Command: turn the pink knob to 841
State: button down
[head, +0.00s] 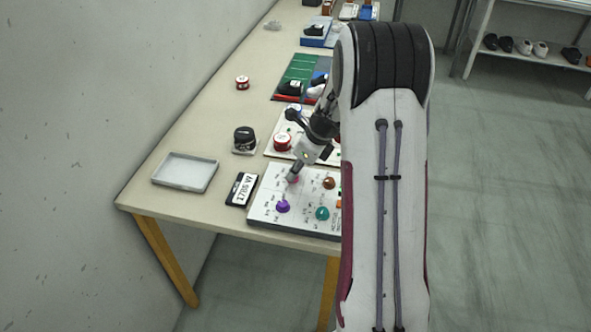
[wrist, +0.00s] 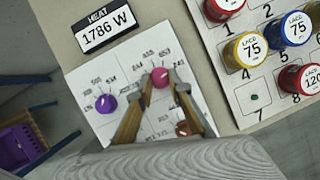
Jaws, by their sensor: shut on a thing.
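The pink knob (wrist: 160,77) sits on a white panel (wrist: 82,80) with printed numbers around each knob. My gripper (wrist: 161,83) is shut on it, one finger on each side, in the wrist view. A pale mark shows on the knob's top, but I cannot tell exactly which number it points to. The small numbers around it are hard to read, and a finger covers part of the print. In the head view my gripper (head: 292,177) reaches down onto the panel and mostly hides the pink knob.
A purple knob (head: 283,206), a teal knob (head: 322,213) and a brown knob (head: 329,182) share the panel. A display sign (wrist: 108,31) lies beside it. A grey tray (head: 185,172) stands left.

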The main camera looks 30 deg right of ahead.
jog(key=shift+n, duration=0.3)
jog(key=c, duration=1.8)
grip_release()
jog(key=shift+c, duration=0.2)
jog(key=shift+d+r, duration=0.1)
jog(key=shift+r, duration=0.05)
jog(key=v, duration=1.1)
jog(key=shift+d+r, duration=0.15)
jog(key=shift+r, duration=0.2)
jog(key=shift+s, duration=0.1)
